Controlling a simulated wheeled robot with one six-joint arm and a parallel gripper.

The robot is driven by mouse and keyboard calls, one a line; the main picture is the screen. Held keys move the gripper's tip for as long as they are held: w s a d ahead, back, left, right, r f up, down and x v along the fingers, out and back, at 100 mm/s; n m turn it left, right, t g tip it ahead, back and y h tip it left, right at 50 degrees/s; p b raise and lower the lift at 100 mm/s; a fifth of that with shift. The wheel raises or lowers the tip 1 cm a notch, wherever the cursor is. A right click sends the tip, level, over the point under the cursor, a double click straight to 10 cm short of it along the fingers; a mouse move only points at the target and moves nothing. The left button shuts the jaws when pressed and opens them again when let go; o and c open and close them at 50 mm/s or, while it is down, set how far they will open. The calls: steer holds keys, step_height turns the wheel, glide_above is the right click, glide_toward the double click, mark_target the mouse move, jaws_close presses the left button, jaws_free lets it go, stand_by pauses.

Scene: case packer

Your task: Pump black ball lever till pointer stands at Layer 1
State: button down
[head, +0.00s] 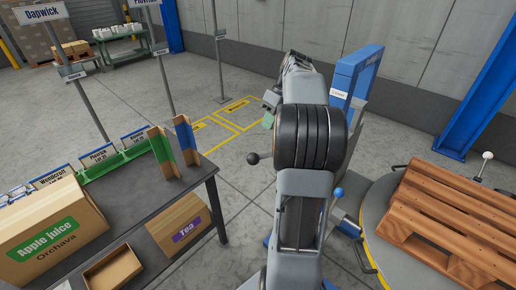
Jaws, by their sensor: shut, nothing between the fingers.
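A black ball (252,158) on a short rod sticks out to the left of my arm's large dark joint; the rest of its lever is hidden behind my arm. A blue ball (338,191) shows to the right of my arm, and a white ball (487,155) stands by the pallet at the far right. A blue upright panel (357,76) stands behind my arm, with a small white label (340,94) too small to read. I cannot make out a pointer or a Layer 1 mark. My arm fills the middle, and I cannot make out my gripper.
A wooden pallet (455,212) lies on a round grey platform at the right. Yellow-marked floor (238,112) lies beyond.

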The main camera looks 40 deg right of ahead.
steer(key=x, duration=0.9)
steer(key=shift+f, duration=0.2)
steer(key=shift+f, duration=0.1)
